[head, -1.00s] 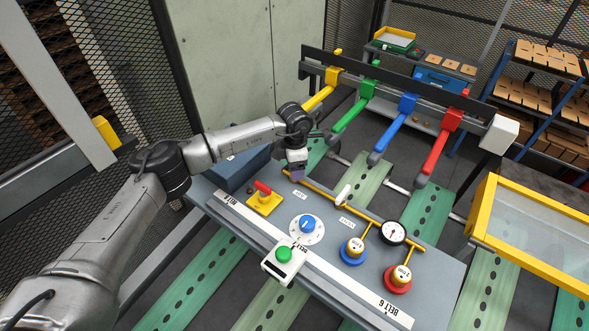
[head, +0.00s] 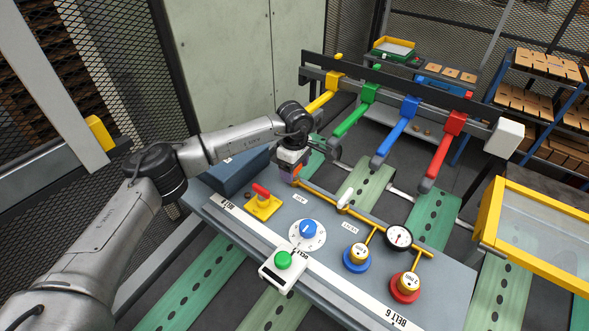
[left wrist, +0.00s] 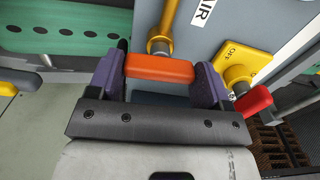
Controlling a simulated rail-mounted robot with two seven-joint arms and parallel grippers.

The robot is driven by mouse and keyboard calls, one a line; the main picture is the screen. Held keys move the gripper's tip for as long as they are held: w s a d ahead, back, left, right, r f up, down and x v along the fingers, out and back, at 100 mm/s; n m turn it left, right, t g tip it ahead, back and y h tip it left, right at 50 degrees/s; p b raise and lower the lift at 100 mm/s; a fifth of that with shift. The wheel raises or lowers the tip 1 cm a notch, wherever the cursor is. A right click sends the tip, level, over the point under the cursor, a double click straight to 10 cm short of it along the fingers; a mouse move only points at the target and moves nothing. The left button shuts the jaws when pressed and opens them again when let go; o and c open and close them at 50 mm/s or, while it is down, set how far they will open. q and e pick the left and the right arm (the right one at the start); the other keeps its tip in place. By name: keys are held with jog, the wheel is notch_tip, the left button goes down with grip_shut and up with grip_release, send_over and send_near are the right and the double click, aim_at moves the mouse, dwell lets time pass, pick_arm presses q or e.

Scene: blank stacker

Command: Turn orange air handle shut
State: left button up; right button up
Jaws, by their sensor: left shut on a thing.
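The orange air handle (left wrist: 160,68) lies crosswise on the end of a yellow pipe (left wrist: 160,30) in the left wrist view. My left gripper (left wrist: 160,80) is shut on it, with one purple finger at each end of the handle. In the head view my left gripper (head: 290,171) is at the far left end of the pipe, low over the grey panel, and a little orange shows beside the fingers. The AIR label (left wrist: 203,12) is beside the pipe. My right gripper is not in view.
A red switch on a yellow OFF plate (head: 263,204) sits close to the gripper. A white lever (head: 346,198), a gauge (head: 398,238), a blue dial (head: 308,229) and a green button (head: 283,260) are farther along the panel. Coloured arms (head: 398,133) stand behind.

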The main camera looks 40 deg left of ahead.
pick_arm(q)
jog(key=shift+m, duration=0.5)
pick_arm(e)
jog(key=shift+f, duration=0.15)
pick_arm(q)
jog(key=o, duration=0.9)
notch_tip(320, 180, up, 14)
jog(key=shift+f+b, duration=0.1)
jog(key=shift+b, duration=0.85)
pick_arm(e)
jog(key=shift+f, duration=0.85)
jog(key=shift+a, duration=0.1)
